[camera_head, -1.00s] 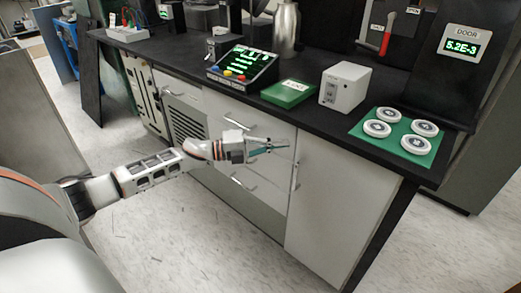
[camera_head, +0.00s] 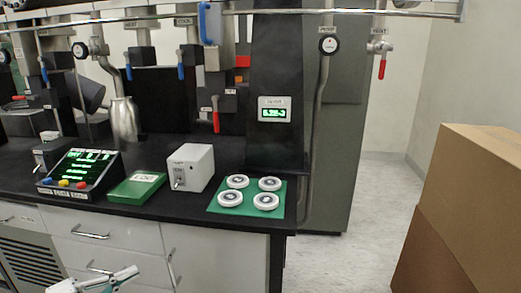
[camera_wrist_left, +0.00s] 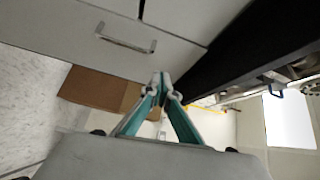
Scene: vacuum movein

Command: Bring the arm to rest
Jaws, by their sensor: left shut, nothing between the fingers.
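My left gripper (camera_head: 108,281) shows at the lower left edge of the head view, in front of the white drawers (camera_head: 105,240). Only its finger end shows there; the rest of the arm is below the frame. In the left wrist view its teal-and-grey fingers (camera_wrist_left: 162,85) meet at the tips, with nothing between them. It is apart from the bench in the wrist view. My right gripper is in neither view.
The black bench top (camera_head: 130,212) carries a control box (camera_head: 80,174), a green box (camera_head: 137,188), a white box (camera_head: 190,167) and a green mat (camera_head: 246,210) with several white discs. Brown cartons (camera_head: 462,215) stand at right. Open floor (camera_head: 350,245) lies between.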

